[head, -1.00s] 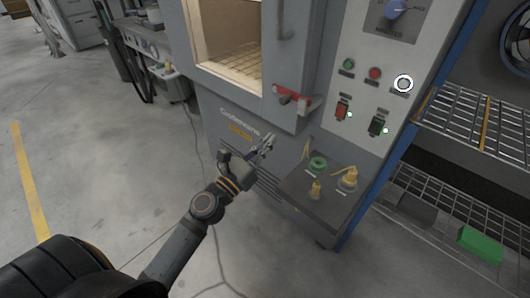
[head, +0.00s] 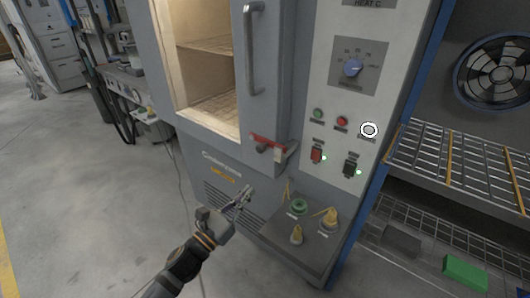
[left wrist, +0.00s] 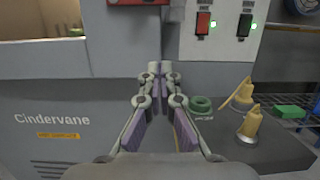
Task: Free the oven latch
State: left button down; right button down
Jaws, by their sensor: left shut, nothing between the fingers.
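The oven (head: 190,152) is a grey cabinet with a lit chamber and a vertical door handle (head: 252,50). The oven latch (head: 268,142), a red bar with a dark knob, sits below the door's lower right corner. A red part of it shows at the top edge of the left wrist view (left wrist: 138,2). My left gripper (head: 247,191) is shut and empty, below the latch and apart from it, in front of the lower panel. In the left wrist view its fingertips (left wrist: 155,68) meet. My right gripper is out of view.
A low grey shelf (head: 280,235) on the oven's front right holds a green ring (head: 298,207) and yellow-topped fittings (head: 328,219). A control panel with switches (head: 317,155) stands above it. A wire rack (head: 450,170) is at right; the floor at left is clear.

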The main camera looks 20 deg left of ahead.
aim_at(272, 150)
pick_arm(q)
jog(key=shift+a, duration=0.4)
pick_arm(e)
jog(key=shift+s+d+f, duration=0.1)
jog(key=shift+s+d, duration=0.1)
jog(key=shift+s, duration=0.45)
pick_arm(q)
jog(key=shift+w+r, duration=0.1)
